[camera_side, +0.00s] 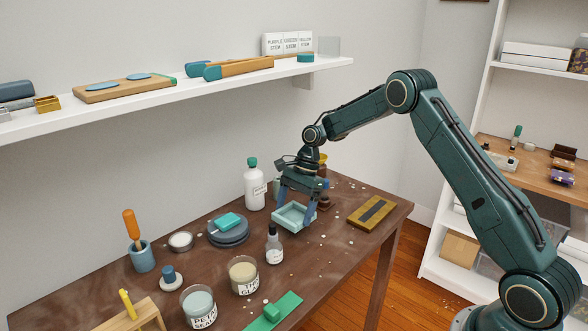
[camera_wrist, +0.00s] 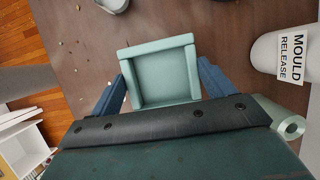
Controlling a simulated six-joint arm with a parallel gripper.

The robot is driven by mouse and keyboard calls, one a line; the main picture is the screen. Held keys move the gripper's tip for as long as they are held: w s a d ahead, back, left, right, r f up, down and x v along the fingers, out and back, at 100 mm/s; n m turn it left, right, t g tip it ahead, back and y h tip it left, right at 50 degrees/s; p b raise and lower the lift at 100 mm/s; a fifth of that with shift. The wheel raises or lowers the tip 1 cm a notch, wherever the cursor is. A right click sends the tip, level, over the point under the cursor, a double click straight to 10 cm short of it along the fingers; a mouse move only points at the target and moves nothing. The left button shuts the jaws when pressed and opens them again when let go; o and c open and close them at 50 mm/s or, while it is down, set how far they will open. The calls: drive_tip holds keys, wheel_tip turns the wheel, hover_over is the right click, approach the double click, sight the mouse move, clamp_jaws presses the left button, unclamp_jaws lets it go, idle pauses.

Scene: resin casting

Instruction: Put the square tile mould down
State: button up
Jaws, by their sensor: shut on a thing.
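The square tile mould (camera_side: 293,218) is a pale teal open tray with raised walls. In the side view it is at the right part of the brown table (camera_side: 225,277), low over the top; I cannot tell whether it touches the wood. My gripper (camera_side: 297,204) points down from above with its blue fingers on opposite sides of the mould. In the wrist view the mould (camera_wrist: 163,73) lies between the two blue fingers of my gripper (camera_wrist: 164,88), which are shut on its outer walls. The mould looks empty and roughly level.
A white mould release bottle (camera_side: 255,188) stands left of the mould, and a dropper bottle (camera_side: 274,246) stands in front. A wooden block with a dark inlay (camera_side: 371,212) lies to the right. Small pale crumbs dot the table. A wall shelf (camera_side: 190,89) runs behind.

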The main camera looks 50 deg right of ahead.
sight(295, 217)
drive_tip(key=shift+f, duration=1.6)
drive_tip(key=shift+f, duration=0.15)
drive_tip(key=o, duration=0.9)
drive_tip(key=v, duration=1.2)
